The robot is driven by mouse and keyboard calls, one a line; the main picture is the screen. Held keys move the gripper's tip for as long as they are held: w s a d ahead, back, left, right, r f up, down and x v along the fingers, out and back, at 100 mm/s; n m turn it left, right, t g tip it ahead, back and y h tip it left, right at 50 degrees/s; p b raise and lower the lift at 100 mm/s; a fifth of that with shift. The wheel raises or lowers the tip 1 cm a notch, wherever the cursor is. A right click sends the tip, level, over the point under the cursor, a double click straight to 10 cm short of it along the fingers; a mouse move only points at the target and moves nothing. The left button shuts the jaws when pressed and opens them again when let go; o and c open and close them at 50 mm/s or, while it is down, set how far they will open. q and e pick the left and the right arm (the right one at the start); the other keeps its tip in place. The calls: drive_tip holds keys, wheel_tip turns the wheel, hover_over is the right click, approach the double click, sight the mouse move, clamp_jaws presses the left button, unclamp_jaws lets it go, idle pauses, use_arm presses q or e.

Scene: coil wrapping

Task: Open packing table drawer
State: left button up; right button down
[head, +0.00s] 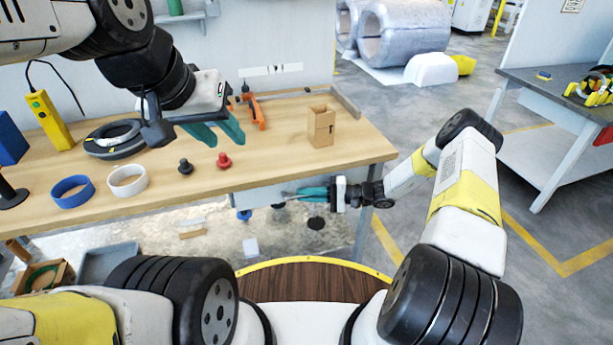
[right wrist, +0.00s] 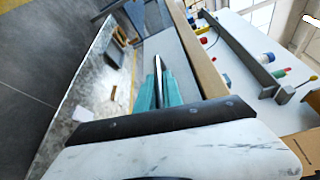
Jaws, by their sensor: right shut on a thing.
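The packing table (head: 284,136) has a wooden top. Its pale grey drawer front (head: 262,197) shows under the front edge, partly hidden by my right gripper. In the right wrist view the drawer front (right wrist: 188,68) is a grey panel beside the wooden edge. My right gripper (head: 299,192) reaches in from the right at the drawer front. Its teal fingers (right wrist: 160,92) are shut on a thin metal drawer handle (right wrist: 158,64). I cannot tell whether the drawer stands out from the table. My left gripper (head: 226,138) hangs above the tabletop, its teal fingers apart and empty.
On the tabletop stand a cardboard box (head: 321,128), a red knob-like piece (head: 224,161), a black one (head: 185,167), a blue tape ring (head: 72,190) and a white ring (head: 127,181). Wrapped coils (head: 400,32) stand behind. The floor right of the table is open.

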drive_tip(key=s+d, duration=0.4)
drive_tip(key=s, duration=1)
drive_tip(key=s+d, duration=0.5)
drive_tip(key=s, duration=0.8)
drive_tip(key=shift+s, duration=0.35)
drive_tip(key=c, duration=1.5)
unclamp_jaws()
drive_tip(key=d, duration=0.8)
drive_tip(key=shift+s+r, duration=0.3)
